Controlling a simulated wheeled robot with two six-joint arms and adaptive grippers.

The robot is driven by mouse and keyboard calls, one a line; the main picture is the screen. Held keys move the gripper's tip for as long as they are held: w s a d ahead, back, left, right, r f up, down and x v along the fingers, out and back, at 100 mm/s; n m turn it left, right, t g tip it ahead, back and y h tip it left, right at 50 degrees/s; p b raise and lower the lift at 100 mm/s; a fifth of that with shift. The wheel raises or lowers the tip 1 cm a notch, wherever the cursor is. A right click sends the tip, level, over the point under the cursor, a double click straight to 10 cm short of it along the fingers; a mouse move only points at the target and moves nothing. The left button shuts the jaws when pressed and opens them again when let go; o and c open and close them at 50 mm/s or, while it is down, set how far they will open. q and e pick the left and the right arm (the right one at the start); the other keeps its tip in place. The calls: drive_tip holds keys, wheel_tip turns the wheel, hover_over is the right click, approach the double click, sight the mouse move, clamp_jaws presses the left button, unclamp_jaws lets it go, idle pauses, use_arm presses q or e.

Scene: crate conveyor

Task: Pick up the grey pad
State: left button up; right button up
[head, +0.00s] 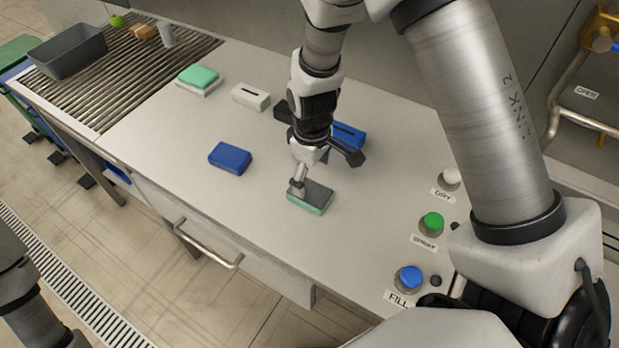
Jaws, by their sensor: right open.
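The grey pad (320,193) lies flat on the counter near the middle, grey on top with a green lower layer. My right gripper (326,171) is open, pointing down at the pad's back edge. One finger shows over the pad's left part and the other is spread out to the right behind it. I cannot tell whether the finger touches the pad. Part of the pad's left end is hidden by the finger. My left gripper is out of view; only part of my left arm shows at the lower left.
A blue pad (230,158) lies to the left. Behind stand a green pad on a white base (198,77), a white slotted block (250,97) and a blue slotted block (348,138). Buttons, green (432,222) and blue (409,277) among them, are on the right. A grey crate (68,52) sits on rollers.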

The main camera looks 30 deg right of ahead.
sight(310, 192)
drive_tip(key=shift+s+a+f+p, duration=0.45)
drive_tip(key=shift+s+a+f, duration=0.1)
drive_tip(key=shift+s+f, duration=0.2)
drive_tip(key=f, duration=0.1)
drive_tip(key=w+f, duration=0.1)
drive_tip(key=f, duration=0.2)
drive_tip(key=shift+w+d+f, duration=0.15)
drive_tip(key=shift+d+f, duration=0.1)
drive_tip(key=shift+d, duration=0.1)
drive_tip(key=shift+a+r, duration=0.1)
drive_tip(key=shift+r, duration=0.05)
drive_tip(key=shift+s+a+r, duration=0.1)
drive_tip(key=shift+s, duration=0.2)
drive_tip(key=c, duration=0.6)
drive_tip(key=shift+s, duration=0.1)
drive_tip(key=c, duration=0.4)
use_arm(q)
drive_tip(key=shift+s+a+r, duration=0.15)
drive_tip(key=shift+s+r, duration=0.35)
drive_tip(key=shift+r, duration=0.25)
use_arm(e)
drive_tip(key=shift+c, duration=0.5)
use_arm(q)
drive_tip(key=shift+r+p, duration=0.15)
drive_tip(key=shift+p, duration=0.15)
use_arm(e)
drive_tip(key=shift+r, duration=0.1)
